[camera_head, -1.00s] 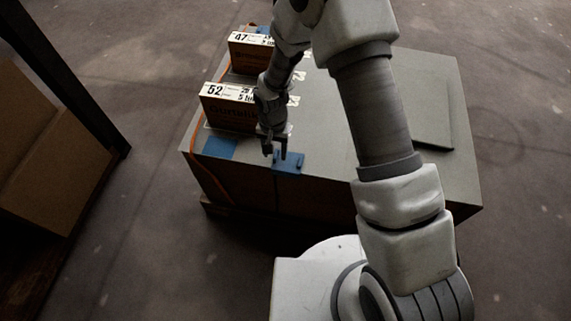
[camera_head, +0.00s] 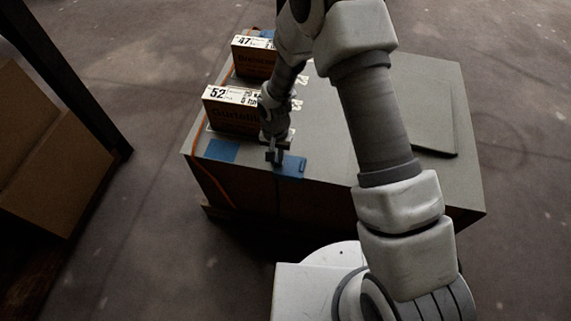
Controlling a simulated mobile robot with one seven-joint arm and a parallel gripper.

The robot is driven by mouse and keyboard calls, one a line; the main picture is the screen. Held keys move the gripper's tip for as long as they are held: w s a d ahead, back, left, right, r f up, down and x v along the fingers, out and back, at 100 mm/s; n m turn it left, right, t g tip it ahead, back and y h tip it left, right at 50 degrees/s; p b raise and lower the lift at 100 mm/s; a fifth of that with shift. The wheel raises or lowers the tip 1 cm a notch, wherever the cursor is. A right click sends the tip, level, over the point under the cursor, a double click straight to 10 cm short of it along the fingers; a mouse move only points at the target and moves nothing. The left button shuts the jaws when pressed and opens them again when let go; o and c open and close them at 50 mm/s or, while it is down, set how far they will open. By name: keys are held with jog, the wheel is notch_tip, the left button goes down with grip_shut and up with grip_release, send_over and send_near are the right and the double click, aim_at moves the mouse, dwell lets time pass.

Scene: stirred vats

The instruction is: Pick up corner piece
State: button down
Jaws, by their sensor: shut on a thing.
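A small blue corner piece (camera_head: 293,167) lies at the front top edge of the large grey box (camera_head: 335,130). My gripper (camera_head: 275,160) reaches down from above to the left part of this piece, with its fingers close together. It is shut on the piece, though the exact contact is small and dark. A second blue piece (camera_head: 221,150) lies flat to the left, near the box's front left corner.
Two labelled cartons, one marked 52 (camera_head: 232,110) and one marked 47 (camera_head: 254,57), stand on the left of the grey box. An orange strap (camera_head: 208,184) runs down its left side. A flat grey panel (camera_head: 428,125) lies at the right. A brown carton (camera_head: 45,150) stands at far left.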

jog(key=shift+r, duration=0.55)
jog(key=r+p, duration=0.1)
jog(key=r, duration=0.1)
jog(key=r+p, duration=0.1)
jog(key=shift+a+r, duration=0.2)
jog(key=shift+r, duration=0.15)
jog(key=a+r+p, duration=0.1)
jog(key=a+r, duration=0.2)
jog(key=a, duration=0.2)
jog(key=w+a+r+p, duration=0.1)
jog(key=a+r, duration=0.2)
jog(key=a, duration=0.3)
jog(key=shift+w+a+r, duration=0.15)
